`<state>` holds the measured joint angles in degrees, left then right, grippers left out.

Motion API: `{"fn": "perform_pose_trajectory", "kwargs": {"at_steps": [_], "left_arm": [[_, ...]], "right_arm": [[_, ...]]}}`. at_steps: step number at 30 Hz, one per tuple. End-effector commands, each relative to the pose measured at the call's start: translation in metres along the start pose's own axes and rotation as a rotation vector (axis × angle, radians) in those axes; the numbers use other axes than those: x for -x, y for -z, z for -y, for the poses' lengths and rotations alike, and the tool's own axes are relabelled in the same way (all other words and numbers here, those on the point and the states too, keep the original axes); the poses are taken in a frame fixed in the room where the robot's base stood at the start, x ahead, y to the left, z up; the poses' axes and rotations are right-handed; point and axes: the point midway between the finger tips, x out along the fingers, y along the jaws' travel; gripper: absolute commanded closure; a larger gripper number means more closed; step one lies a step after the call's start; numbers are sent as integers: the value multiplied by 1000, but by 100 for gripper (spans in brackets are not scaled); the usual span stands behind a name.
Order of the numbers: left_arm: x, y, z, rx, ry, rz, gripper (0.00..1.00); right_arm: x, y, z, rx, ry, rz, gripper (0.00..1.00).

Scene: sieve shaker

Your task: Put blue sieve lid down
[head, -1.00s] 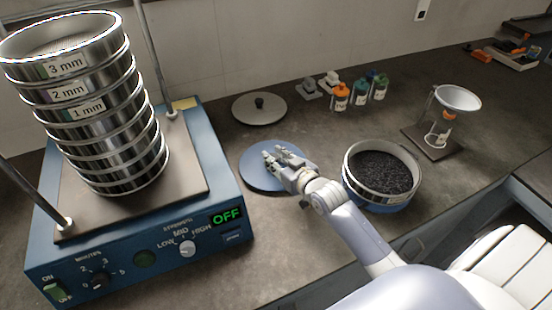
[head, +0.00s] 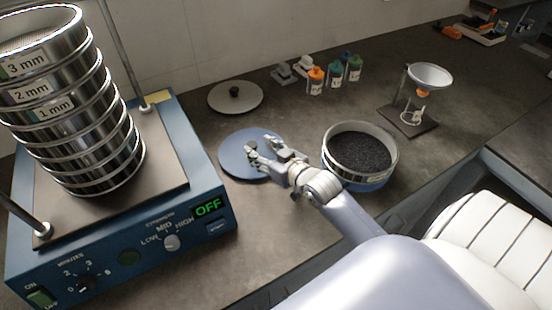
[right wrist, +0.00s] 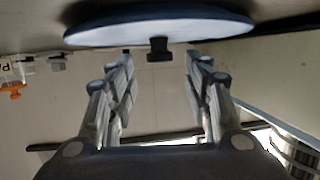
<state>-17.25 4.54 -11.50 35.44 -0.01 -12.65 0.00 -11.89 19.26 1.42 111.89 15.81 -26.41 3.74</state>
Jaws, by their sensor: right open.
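The blue sieve lid (head: 234,160) lies flat on the bench between the shaker and the sieve of dark grains. It also shows at the top of the right wrist view (right wrist: 200,28), with its dark knob (right wrist: 159,48) between and beyond the fingertips. My right gripper (head: 262,148) is open and empty, its fingers spread beside the knob and apart from it. In the right wrist view the right gripper (right wrist: 160,72) has a clear gap between its fingers. My left gripper is not in view.
The blue shaker (head: 125,255) with a sieve stack (head: 75,110) stands at the left. A grey lid (head: 236,97) lies behind the blue lid. A sieve of dark grains (head: 385,168) stands to the right. Bottles (head: 335,73) and a funnel stand (head: 428,78) are farther back.

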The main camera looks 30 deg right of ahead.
Motion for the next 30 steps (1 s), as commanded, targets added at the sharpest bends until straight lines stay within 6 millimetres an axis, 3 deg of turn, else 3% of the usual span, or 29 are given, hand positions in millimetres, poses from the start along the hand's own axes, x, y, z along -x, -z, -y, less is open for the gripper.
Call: {"fn": "perform_pose_trajectory", "kwargs": {"at_steps": [6, 12, 30], "left_arm": [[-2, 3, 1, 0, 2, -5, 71], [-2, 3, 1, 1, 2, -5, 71], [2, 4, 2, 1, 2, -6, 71]], "right_arm": [[44, -2, 0, 2, 0, 4, 54], [70, -1, 0, 0, 0, 3, 54], [82, -1, 3, 1, 1, 23, 54]]}}
